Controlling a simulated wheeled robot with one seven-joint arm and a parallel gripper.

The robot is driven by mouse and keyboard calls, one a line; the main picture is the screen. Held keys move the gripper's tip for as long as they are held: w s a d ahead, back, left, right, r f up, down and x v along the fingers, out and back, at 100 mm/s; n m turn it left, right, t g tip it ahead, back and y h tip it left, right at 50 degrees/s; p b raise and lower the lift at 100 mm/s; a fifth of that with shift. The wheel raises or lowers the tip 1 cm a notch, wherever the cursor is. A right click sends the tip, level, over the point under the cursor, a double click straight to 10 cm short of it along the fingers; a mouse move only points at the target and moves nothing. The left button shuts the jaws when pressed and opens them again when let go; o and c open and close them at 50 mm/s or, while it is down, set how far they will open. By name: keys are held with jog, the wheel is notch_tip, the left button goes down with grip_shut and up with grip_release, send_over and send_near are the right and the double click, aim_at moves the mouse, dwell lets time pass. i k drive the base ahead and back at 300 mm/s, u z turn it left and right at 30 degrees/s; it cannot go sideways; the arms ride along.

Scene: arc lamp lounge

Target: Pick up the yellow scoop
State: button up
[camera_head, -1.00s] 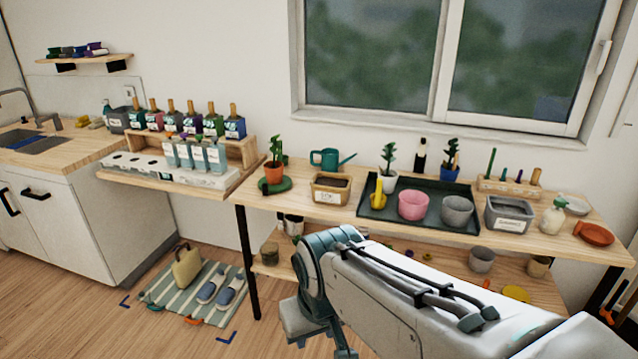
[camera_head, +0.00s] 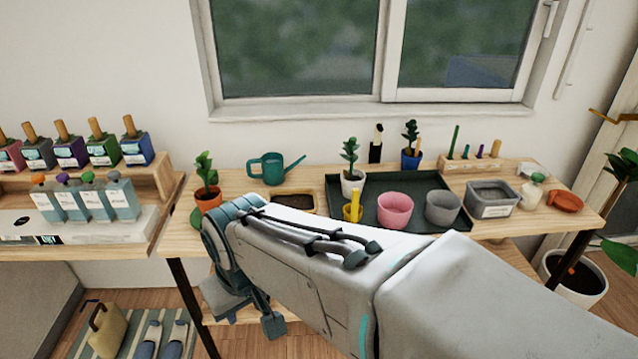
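The yellow scoop (camera_head: 353,208) stands upright on the dark tray (camera_head: 375,218) on the wooden table. It is at the tray's left front, with its handle up. A pink pot (camera_head: 395,209) is to its right and a white pot with a plant (camera_head: 352,180) is just behind it. My gripper (camera_head: 247,308) hangs at the end of my arm, in front of the table's left part. It is lower and left of the scoop and clearly apart from it.
A soil box (camera_head: 294,203) stands left of the scoop, partly behind my arm. A teal watering can (camera_head: 270,168) and a potted plant (camera_head: 207,196) are further left. A grey pot (camera_head: 443,208) and a labelled grey bin (camera_head: 493,199) stand to the right. A bottle shelf adjoins at left.

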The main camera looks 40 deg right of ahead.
aim_at(353, 213)
jog(key=z, duration=0.85)
jog(key=i, duration=0.9)
jog(key=z, duration=0.9)
